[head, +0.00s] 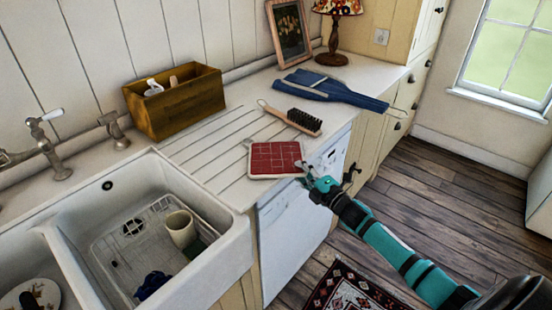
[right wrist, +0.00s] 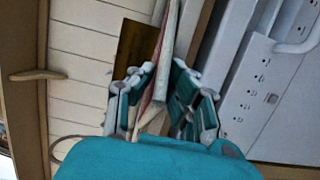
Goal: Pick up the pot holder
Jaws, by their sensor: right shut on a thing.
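The pot holder (head: 275,159) is a red checked square with a pale border. In the head view it lies on the counter beside the sink, close to the front edge above the white appliance. My right gripper (head: 310,179) is at its right front corner, shut on its edge. In the right wrist view the pot holder (right wrist: 163,75) shows edge-on between the two fingers (right wrist: 160,105). From these views I cannot tell whether it is lifted off the counter. My left gripper is not in view.
A wooden box (head: 175,100) stands at the wall. The floor (head: 440,200) at right is clear.

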